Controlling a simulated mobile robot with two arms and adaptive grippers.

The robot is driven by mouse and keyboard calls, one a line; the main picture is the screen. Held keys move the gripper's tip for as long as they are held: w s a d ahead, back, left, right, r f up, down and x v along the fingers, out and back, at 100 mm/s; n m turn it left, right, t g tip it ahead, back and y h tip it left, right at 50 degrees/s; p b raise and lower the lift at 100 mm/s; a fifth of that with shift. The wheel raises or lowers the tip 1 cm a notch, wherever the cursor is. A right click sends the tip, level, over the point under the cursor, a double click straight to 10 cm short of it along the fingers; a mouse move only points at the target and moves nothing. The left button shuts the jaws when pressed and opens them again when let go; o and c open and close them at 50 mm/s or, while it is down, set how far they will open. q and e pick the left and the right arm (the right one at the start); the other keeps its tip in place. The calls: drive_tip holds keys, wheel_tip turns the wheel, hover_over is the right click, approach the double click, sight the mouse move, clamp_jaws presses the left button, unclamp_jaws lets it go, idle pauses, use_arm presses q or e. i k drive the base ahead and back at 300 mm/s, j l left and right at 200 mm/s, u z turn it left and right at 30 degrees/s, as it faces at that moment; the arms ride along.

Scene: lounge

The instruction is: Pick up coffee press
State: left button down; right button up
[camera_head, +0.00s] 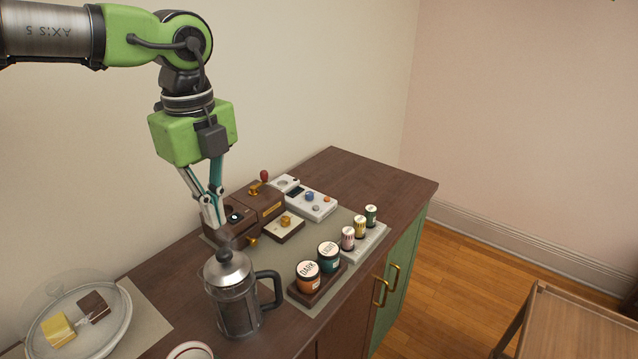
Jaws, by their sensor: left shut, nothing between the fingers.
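The coffee press (235,300) stands upright on the dark wooden counter, near its front edge. It has a clear body, a metal lid with a knob, and a dark handle on its right side. My left gripper (217,224) comes down from above and is shut, with nothing held. In the picture its fingertips are just above and behind the press's lid knob; I cannot tell whether they touch it. My right gripper is not in view.
A brown machine (262,204) and a white device (310,200) stand behind. Two labelled jars (308,276) and several small canisters (360,229) stand to the right. A glass-covered cake plate (120,325) is at the left, a cup (190,351) in front. The counter's far right end is clear.

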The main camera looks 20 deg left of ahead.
sight(238, 310)
drive_tip(key=k+l, duration=1.15)
drive_tip(key=k, duration=0.15)
